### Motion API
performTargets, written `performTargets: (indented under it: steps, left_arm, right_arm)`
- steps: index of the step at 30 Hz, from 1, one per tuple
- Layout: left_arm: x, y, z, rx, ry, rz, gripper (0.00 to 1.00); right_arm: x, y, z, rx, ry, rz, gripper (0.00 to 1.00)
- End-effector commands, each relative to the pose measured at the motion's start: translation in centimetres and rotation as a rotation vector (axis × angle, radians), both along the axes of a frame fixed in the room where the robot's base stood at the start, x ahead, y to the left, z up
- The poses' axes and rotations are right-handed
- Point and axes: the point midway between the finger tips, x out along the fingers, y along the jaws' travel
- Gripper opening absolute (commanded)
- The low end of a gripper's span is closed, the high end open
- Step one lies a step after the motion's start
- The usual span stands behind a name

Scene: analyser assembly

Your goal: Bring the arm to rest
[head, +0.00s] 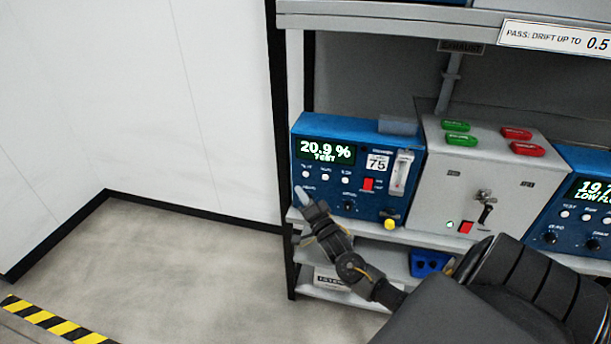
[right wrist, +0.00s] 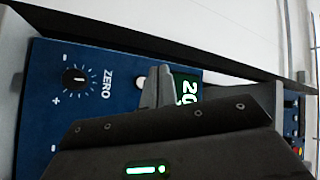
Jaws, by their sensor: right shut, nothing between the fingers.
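My right arm reaches in from the lower right in the head view. Its gripper (head: 301,195) is shut and empty, in front of the lower left corner of the left blue analyser (head: 330,128). That analyser's display reads 20.9 % and TEST. In the right wrist view the shut fingertips (right wrist: 157,86) show close to a white button (right wrist: 141,83) and the display (right wrist: 187,90), beside the ZERO knob (right wrist: 76,80). I cannot tell whether the fingertips touch the panel. My left gripper is not in view.
A grey box (head: 455,185) with green and red tags, a lever and a red switch stands right of the analyser. Another blue analyser (head: 575,215) is further right. A blue bin (head: 428,264) sits on the lower shelf. The floor (head: 170,262) at left is clear.

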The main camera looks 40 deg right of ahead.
Motion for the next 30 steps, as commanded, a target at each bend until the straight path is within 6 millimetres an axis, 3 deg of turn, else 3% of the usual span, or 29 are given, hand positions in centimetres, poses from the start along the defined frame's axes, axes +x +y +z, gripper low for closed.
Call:
performTargets:
  steps: [13, 17, 18, 20, 23, 24, 26, 30]
  left_arm:
    - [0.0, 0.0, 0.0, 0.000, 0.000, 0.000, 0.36]
    - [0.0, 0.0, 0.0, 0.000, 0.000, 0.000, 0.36]
    - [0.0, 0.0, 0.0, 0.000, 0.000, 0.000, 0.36]
    - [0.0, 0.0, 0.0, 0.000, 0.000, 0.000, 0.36]
    - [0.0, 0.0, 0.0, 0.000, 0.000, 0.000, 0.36]
    - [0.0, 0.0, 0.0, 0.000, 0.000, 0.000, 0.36]
    - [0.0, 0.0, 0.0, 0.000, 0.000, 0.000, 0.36]
    - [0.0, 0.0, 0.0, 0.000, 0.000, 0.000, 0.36]
  right_arm:
    - [0.0, 0.0, 0.0, -0.008, 0.001, -0.002, 0.00]
    - [0.1, 0.0, -0.3, -0.116, 0.039, -0.029, 0.00]
    - [0.2, -0.1, -1.2, -0.186, 0.080, -0.042, 0.00]
    - [0.2, -0.6, -4.5, -0.324, 0.193, -0.063, 0.00]
    - [-0.8, -0.7, -12.5, -0.541, 0.427, -0.056, 0.00]
    - [-1.8, -0.6, -15.7, -0.613, 0.515, -0.039, 0.00]
    - [-3.5, -0.2, -20.4, -0.705, 0.638, -0.001, 0.00]
    - [-9.2, 1.3, -30.3, -0.880, 0.891, 0.126, 0.00]
